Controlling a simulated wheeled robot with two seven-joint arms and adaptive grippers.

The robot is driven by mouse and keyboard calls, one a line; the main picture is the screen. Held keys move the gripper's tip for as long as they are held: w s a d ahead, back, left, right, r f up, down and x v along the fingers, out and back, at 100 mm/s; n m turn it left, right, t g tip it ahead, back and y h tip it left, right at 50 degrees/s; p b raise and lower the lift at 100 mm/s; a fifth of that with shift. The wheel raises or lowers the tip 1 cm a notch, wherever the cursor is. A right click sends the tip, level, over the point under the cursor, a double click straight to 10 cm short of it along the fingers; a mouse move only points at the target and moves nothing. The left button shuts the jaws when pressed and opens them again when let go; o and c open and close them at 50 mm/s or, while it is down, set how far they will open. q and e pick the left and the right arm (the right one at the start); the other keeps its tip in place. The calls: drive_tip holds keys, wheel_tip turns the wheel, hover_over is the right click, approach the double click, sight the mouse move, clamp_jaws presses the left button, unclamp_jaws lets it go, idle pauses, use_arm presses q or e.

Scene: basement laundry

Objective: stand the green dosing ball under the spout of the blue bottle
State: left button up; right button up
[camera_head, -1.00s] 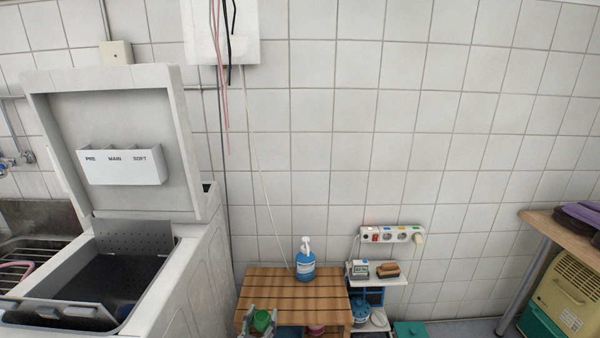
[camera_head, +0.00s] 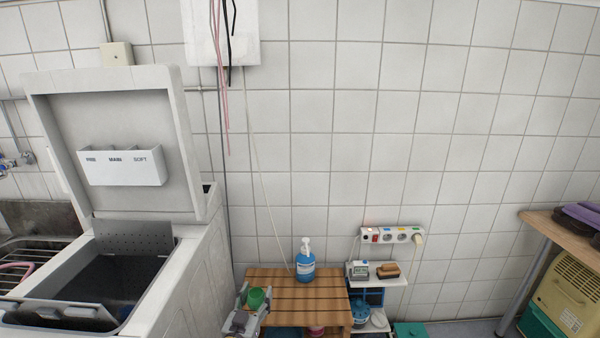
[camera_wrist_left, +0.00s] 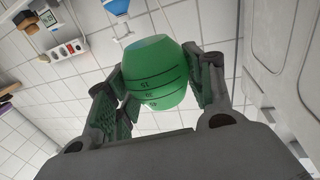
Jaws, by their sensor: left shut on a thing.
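The green dosing ball (camera_head: 257,297) is held in my left gripper (camera_head: 256,303) over the left front part of the slatted wooden stand. In the left wrist view the ball (camera_wrist_left: 156,78) shows printed dose lines, with a gripper finger on each side. The blue bottle (camera_head: 305,263) stands upright at the back of the stand with a white pump top (camera_head: 305,244). The ball is apart from it, to its left and nearer to me. A blue part of the bottle (camera_wrist_left: 117,7) shows at the top of the wrist view. My right gripper is not in view.
The wooden stand (camera_head: 286,283) has bare slats in front of the bottle. The open washing machine (camera_head: 196,258) rises close on the left. A small white shelf (camera_head: 392,281) with a device and a brush is at the right, below a power strip (camera_head: 391,235).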

use_arm(q)
drive_tip(key=s+a+r+n+y, duration=0.25)
drive_tip(key=s+a+r, duration=0.25)
drive_tip(key=a+r, duration=0.45)
drive_tip(key=s+f, duration=0.3)
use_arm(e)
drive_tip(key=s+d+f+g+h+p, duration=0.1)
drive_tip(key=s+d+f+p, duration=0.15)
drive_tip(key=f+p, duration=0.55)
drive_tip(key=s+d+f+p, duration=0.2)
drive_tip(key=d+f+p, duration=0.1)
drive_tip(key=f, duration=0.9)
use_arm(q)
wheel_tip(320, 180, up, 10)
drive_tip(key=s+p, duration=0.2)
drive_tip(key=p, duration=0.7)
drive_tip(key=shift+s+d+y+p, duration=0.25)
drive_tip(key=shift+y+p, duration=0.05)
drive_tip(key=shift+y, duration=0.15)
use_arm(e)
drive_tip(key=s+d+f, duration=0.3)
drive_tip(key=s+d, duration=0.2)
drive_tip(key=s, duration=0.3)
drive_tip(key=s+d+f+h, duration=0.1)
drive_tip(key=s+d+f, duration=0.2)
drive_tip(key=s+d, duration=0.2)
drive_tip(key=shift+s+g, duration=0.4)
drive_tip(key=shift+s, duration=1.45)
use_arm(q)
drive_tip(key=shift+f, duration=0.1)
